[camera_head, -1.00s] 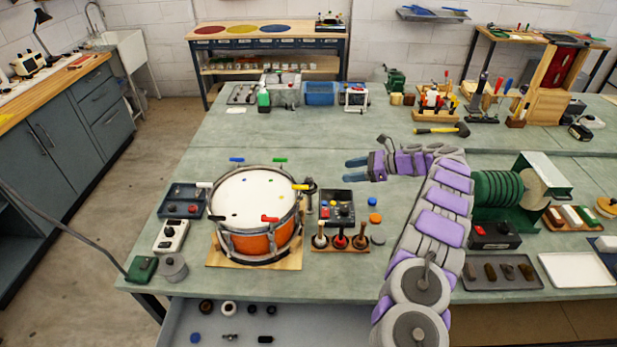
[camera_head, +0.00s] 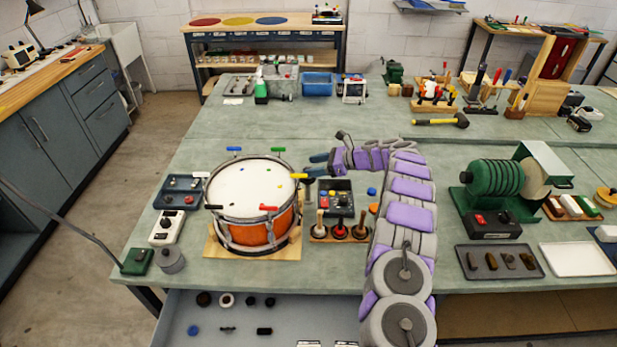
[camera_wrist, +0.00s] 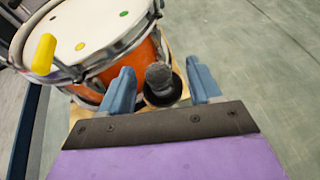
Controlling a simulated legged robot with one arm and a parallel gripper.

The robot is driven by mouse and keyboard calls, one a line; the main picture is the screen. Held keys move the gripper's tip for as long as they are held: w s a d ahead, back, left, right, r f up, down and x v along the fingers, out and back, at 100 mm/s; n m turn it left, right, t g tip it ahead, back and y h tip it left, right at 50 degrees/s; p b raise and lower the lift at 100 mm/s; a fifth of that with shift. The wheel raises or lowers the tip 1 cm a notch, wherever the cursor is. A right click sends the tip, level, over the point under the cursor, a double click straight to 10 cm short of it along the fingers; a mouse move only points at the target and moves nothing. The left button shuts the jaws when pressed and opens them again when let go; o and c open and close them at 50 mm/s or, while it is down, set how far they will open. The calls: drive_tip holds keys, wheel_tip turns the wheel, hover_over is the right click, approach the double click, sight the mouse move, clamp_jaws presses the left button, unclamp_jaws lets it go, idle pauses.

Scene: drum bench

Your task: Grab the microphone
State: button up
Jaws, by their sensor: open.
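The microphone (camera_wrist: 158,76) has a round grey head and a dark lower part. In the wrist view it shows between my two blue fingers, beside the orange drum (camera_wrist: 95,40), with space on both sides. In the head view, its dark shape (camera_head: 308,186) stands upright at the right side of the drum (camera_head: 252,205), partly behind the yellow tuning handle. My gripper (camera_head: 315,164) is open and empty there, just above and behind the microphone. Its fingers (camera_wrist: 161,80) point toward the drum side. The microphone's lower end is hard to make out.
A black tray of parts (camera_head: 338,203) and a wooden rack with several upright tools (camera_head: 340,235) stand right of the drum. A green lathe-like machine (camera_head: 495,190) stands farther right. The bench behind the drum is mostly clear.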

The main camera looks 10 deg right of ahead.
drive_tip(key=a+f, duration=0.1)
drive_tip(key=w+a+f+b, duration=0.1)
drive_tip(key=a, duration=0.1)
drive_tip(key=shift+a+f, duration=0.25)
drive_tip(key=shift+f, duration=0.1)
drive_tip(key=shift+w+a+f+b, duration=0.1)
drive_tip(key=shift+w+a+b, duration=0.15)
drive_tip(key=shift+a+b, duration=0.1)
drive_tip(key=c, duration=1)
